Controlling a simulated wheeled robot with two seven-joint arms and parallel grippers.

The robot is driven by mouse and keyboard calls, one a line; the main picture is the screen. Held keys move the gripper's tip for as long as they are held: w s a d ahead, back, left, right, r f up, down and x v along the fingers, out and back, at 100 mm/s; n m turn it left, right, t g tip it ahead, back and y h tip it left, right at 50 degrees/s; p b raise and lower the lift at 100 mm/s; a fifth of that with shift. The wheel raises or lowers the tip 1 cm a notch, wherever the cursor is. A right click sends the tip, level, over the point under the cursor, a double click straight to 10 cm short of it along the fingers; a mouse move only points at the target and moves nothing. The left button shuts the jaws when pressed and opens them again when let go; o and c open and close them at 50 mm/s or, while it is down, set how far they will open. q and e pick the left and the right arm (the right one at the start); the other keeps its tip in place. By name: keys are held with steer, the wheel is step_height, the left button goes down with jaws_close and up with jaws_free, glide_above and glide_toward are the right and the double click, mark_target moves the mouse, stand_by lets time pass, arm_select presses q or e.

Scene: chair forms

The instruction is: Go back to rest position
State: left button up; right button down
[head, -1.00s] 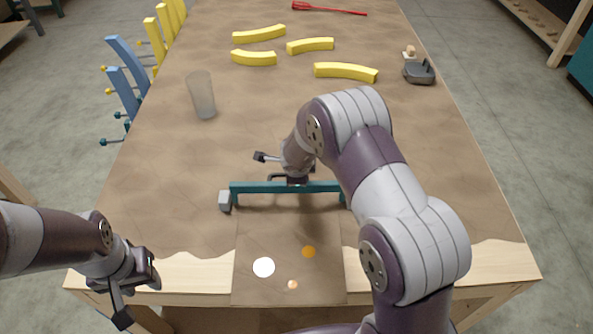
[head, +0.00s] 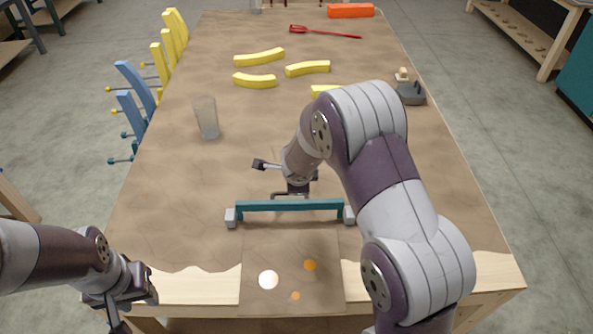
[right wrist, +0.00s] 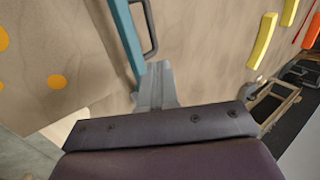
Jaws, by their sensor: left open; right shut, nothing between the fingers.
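My left gripper (head: 132,300) is in the lower left of the head view, open and empty, beside the table's front left corner. My right arm reaches over the table from the lower right. My right gripper (head: 297,187) is shut with nothing in it, just behind a teal bar (head: 290,206) with grey end blocks; its fingertips are mostly hidden. In the right wrist view, the teal bar (right wrist: 127,35) and a dark handle (right wrist: 150,28) on it show close up. I cannot tell whether the gripper touches the handle.
The table (head: 170,220) holds a frosted cup (head: 206,118), several yellow curved pieces (head: 258,57), a red tool (head: 320,32), an orange block (head: 350,10) and a dark grey object (head: 410,93). Blue curved pieces (head: 133,80) stand left of the table.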

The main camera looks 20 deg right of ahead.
steer(key=s+a+n+g+y+b, duration=0.25)
steer(key=s+a+n+y, duration=0.2)
steer(key=s+n, duration=0.85)
arm_select(q)
steer(key=f+b, duration=0.1)
steer(key=f, duration=0.1)
steer(key=f+b, duration=0.1)
steer(key=f, duration=0.1)
steer(key=w+f+b, duration=0.1)
steer(key=shift+d+f+b, duration=0.25)
steer(key=shift+f+b, duration=0.15)
arm_select(e)
steer(key=s+d+n+g+h, duration=0.2)
steer(key=s+d+n, duration=0.2)
steer(key=s+n, duration=0.4)
steer(key=shift+s+d+r+h, duration=0.15)
steer(key=shift+s+r+h, duration=0.2)
steer(key=shift+s, duration=0.55)
arm_select(q)
steer(key=shift+s, duration=0.15)
arm_select(e)
steer(key=shift+s, duration=0.1)
